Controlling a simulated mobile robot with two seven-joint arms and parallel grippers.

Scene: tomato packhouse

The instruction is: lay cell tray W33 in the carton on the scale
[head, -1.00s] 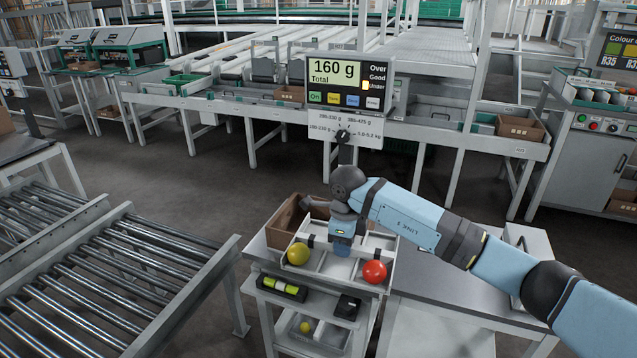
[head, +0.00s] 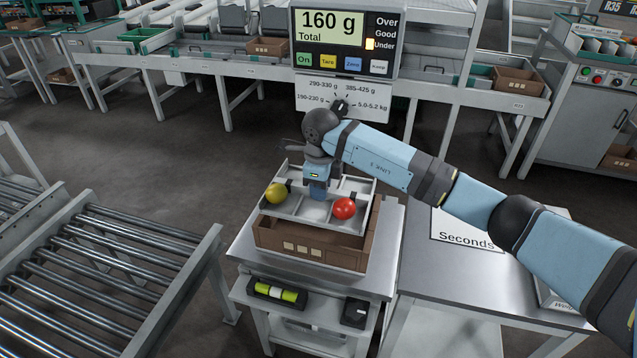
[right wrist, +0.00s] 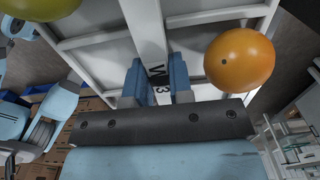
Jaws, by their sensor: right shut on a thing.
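Cell tray W33 (head: 308,212) is pale grey with divided cells. A yellow tomato (head: 275,193) sits at its left and a red tomato (head: 344,208) at its right. My right gripper (head: 318,194) is shut on the tray's middle strip. In the right wrist view the fingers (right wrist: 158,88) pinch this strip, and its label is partly covered. The tray is over the open brown carton (head: 310,252), about at its rim. I cannot tell whether it touches. The carton stands on the scale (head: 240,247), whose display (head: 331,27) reads 160 g. My left gripper is out of view.
A steel bench with a "Seconds" sheet (head: 467,231) adjoins on the right. A roller conveyor (head: 110,270) is on the left. A shelf below holds a yellow-green level-like item (head: 276,292) and a black box (head: 355,312). The scale's display post stands behind.

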